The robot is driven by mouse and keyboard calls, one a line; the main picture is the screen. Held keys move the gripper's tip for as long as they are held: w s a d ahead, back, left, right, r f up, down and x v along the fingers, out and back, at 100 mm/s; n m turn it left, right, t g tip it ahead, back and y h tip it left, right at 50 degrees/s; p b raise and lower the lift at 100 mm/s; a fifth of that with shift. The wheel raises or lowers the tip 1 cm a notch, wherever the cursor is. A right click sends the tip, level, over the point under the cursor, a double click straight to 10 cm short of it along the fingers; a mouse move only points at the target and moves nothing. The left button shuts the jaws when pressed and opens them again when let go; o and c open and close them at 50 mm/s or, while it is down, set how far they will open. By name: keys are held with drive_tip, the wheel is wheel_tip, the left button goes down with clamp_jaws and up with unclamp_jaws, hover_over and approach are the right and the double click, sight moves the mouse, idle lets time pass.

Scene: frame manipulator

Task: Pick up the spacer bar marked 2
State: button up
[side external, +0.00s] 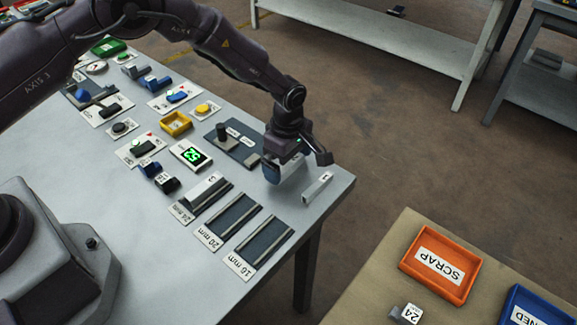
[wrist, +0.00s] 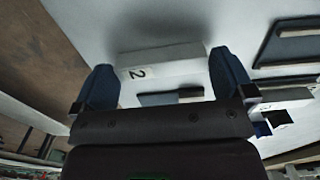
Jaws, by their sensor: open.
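The spacer bar marked 2 (wrist: 175,60) is a pale block lying on the light table, with its white label at the left end in the wrist view. In the side view a pale bar (side external: 316,188) lies near the table's right corner; it appears to be the same one, its mark too small to read. My gripper (side external: 297,165) is open and empty, over the table beside and above the bar. In the wrist view its two dark blue fingers (wrist: 165,82) are spread, with the bar visible ahead between them. The fingers' exact height over the bar cannot be told.
Dark slots marked 20 mm (side external: 228,219) and 16 mm (side external: 264,241) lie to the left. Another bar (side external: 204,192) rests at the 24 mm slot. A dark panel with a post (side external: 237,150) stands close to my gripper. An orange SCRAP tray (side external: 472,262) is on a separate bench.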

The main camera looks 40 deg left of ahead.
drive_tip(key=shift+f, duration=0.5)
drive_tip(key=shift+c, duration=0.2)
drive_tip(key=c, duration=0.5)
drive_tip(key=shift+r, duration=0.1)
